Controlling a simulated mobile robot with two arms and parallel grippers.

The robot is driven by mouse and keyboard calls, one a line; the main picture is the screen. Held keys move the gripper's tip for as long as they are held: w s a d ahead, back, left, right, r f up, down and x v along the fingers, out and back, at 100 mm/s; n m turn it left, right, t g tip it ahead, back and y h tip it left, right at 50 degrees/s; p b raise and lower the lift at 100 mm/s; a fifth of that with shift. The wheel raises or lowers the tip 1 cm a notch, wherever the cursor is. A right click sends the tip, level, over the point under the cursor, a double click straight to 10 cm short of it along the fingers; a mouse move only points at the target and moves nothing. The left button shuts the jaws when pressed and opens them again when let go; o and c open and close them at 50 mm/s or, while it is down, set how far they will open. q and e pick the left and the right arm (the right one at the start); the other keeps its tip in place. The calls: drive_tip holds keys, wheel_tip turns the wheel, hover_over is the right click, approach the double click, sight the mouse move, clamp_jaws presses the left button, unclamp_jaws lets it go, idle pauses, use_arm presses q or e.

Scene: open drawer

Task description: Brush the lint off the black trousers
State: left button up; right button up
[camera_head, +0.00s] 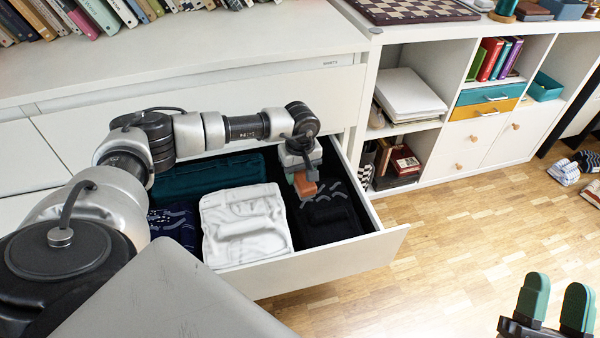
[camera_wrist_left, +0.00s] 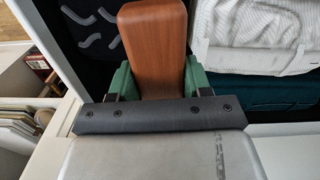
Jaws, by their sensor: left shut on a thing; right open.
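Folded black trousers (camera_head: 326,216) lie in the right part of an open white drawer (camera_head: 392,240). Grey curved lint strands show on them, and several also show in the left wrist view (camera_wrist_left: 95,42). My left gripper (camera_head: 304,178) is over the back of the black trousers, shut on a brown wooden brush (camera_wrist_left: 153,45). The brush's underside is hidden, so I cannot tell whether it touches the cloth. My right gripper (camera_head: 556,305) is open and empty, over the floor at the lower right.
White folded trousers (camera_head: 243,224), a teal garment (camera_head: 205,176) and a navy patterned garment (camera_head: 175,222) share the drawer. A white shelf unit (camera_head: 450,140) stands to the right.

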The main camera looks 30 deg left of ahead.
drive_tip(key=shift+f, duration=0.1)
use_arm(q)
drive_tip(key=shift+r+p, duration=0.4)
drive_tip(key=shift+r, duration=0.2)
drive_tip(key=shift+r+p, duration=0.4)
drive_tip(key=shift+r, duration=0.15)
drive_tip(key=shift+r+p, duration=0.35)
drive_tip(key=shift+r, duration=0.05)
use_arm(e)
wheel_tip(320, 180, down, 7)
drive_tip(key=w+g+h, duration=0.1)
drive_tip(key=g+h, duration=0.1)
drive_tip(key=g, duration=0.4)
drive_tip(key=shift+w+d+r, duration=0.2)
drive_tip(key=shift+w+d, duration=0.1)
drive_tip(key=shift+d, duration=0.15)
